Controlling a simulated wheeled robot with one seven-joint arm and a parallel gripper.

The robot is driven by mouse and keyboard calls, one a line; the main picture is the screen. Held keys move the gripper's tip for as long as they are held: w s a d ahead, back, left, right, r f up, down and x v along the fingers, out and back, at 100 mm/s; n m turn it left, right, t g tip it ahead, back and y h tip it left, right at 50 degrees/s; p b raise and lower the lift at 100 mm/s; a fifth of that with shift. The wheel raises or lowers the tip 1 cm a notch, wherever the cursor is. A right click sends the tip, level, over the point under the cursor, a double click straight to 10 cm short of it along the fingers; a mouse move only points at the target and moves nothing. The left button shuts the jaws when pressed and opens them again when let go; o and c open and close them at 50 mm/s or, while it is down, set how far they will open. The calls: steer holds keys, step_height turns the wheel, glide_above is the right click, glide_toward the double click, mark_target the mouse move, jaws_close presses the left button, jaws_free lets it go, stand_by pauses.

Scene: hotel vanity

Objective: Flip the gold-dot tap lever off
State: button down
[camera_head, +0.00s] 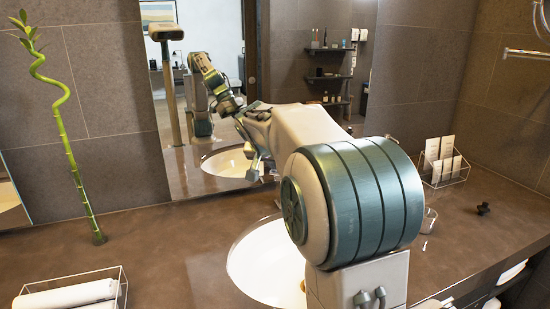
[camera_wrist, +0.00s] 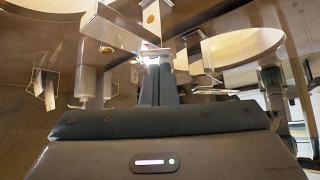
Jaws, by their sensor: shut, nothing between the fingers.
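In the wrist view a gold dot (camera_wrist: 151,18) marks a pale, flat lever piece at the top. A pale metal tap body (camera_wrist: 110,32) slants down beside it. My gripper (camera_wrist: 157,58) points up in that view, its two dark fingers together and empty, with the tips just below the dotted piece. Whether they touch it I cannot tell. In the head view my gripper (camera_head: 254,170) is partly hidden by my arm, low over the back of the counter near the mirror. The tap is hidden there behind my arm.
A white basin (camera_head: 262,265) lies beneath my arm. A wire rack with cards (camera_head: 440,165), a glass (camera_head: 429,220) and a small black object (camera_head: 483,209) stand to the right. Left are a bamboo stalk (camera_head: 75,150) and a towel basket (camera_head: 75,292). A mirror (camera_head: 185,165) backs the counter.

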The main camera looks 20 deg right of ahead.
steer(key=shift+s+a+f+b, duration=0.1)
steer(key=shift+s+f+b, duration=0.05)
steer(key=shift+f+b, duration=0.4)
steer(key=shift+f, duration=0.15)
steer(key=shift+s, duration=0.1)
steer(key=w+d+r+p+v, duration=0.1)
steer(key=p+v, duration=0.1)
steer(key=v, duration=1.1)
steer(key=shift+r, duration=0.5)
steer(key=shift+w, duration=0.15)
steer(key=s+a+f+n+g+y+p, duration=0.2)
steer(key=s+f, duration=0.6)
steer(key=s, duration=0.5)
steer(key=s+a+f+n+g+y+p, duration=0.1)
steer(key=s+a+f+n+p, duration=0.3)
steer(key=s+f, duration=0.5)
steer(key=s+n+y, duration=0.1)
steer(key=s, duration=0.3)
steer(key=shift+s+a+g+y+p, duration=0.3)
steer(key=shift+s+a+g+y, duration=0.05)
steer(key=shift+s+g+y, duration=0.05)
